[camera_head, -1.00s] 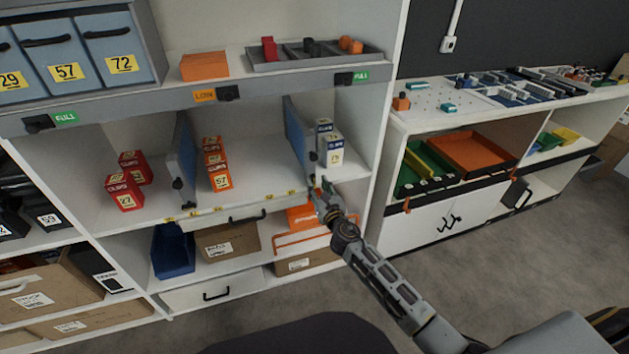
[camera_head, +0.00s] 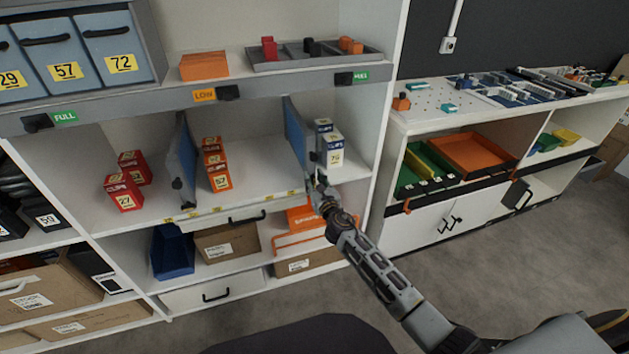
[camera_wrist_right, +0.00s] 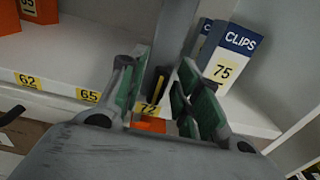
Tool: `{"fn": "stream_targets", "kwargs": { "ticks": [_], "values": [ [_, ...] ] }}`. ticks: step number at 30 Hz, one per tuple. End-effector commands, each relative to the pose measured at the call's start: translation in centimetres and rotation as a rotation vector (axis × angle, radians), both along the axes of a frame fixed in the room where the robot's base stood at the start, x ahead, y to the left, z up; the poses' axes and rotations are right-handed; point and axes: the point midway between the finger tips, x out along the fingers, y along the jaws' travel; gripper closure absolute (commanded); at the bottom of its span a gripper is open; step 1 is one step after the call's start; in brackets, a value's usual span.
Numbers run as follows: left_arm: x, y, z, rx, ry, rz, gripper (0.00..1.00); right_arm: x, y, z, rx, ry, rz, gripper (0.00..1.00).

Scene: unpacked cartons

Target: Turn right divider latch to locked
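The right divider (camera_head: 295,132) is a blue-grey panel standing upright on the middle shelf, left of the blue-and-white clips boxes (camera_head: 331,150). Its dark latch (camera_wrist_right: 157,86) shows upright at the shelf's front edge in the right wrist view, above the yellow 72 label (camera_wrist_right: 150,110). My right gripper (camera_head: 318,182) is at that front edge. In the right wrist view its green-padded fingers (camera_wrist_right: 160,80) are apart, one on each side of the latch. I cannot tell whether they touch it. In the head view the gripper mostly hides the latch. My left gripper is not in view.
The left divider (camera_head: 183,155) stands between red boxes (camera_head: 124,191) and orange boxes (camera_head: 216,166). A grey upper shelf edge (camera_head: 290,84) runs above. Below are a blue bin (camera_head: 172,252) and cartons (camera_head: 228,243). The floor (camera_head: 440,285) at right is clear.

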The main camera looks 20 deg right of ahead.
Motion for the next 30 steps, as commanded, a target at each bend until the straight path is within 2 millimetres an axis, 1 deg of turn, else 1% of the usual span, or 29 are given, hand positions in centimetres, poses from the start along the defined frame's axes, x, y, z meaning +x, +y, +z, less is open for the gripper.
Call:
{"fn": "stream_targets", "kwargs": {
  "ticks": [1,6,7,14,20,26,30],
  "values": [
    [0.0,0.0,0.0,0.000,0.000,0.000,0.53,0.0,0.0,0.0,0.000,0.000,0.000,0.77],
    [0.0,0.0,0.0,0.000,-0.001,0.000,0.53,0.0,0.0,0.0,0.000,0.000,0.000,0.99],
    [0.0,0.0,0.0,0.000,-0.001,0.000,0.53,0.0,0.0,0.0,0.000,0.000,0.000,1.00],
    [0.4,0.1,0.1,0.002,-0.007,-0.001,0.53,0.0,0.0,0.0,0.005,0.000,0.000,1.00],
    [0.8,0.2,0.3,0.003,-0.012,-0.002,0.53,0.0,-0.1,0.0,0.043,0.001,0.000,1.00],
    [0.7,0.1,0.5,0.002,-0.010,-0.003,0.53,0.0,-0.2,-0.1,0.137,0.005,-0.001,1.00],
    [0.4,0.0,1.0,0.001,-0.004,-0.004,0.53,0.0,-0.3,-0.1,0.236,0.008,-0.001,1.00]
  ]
}}
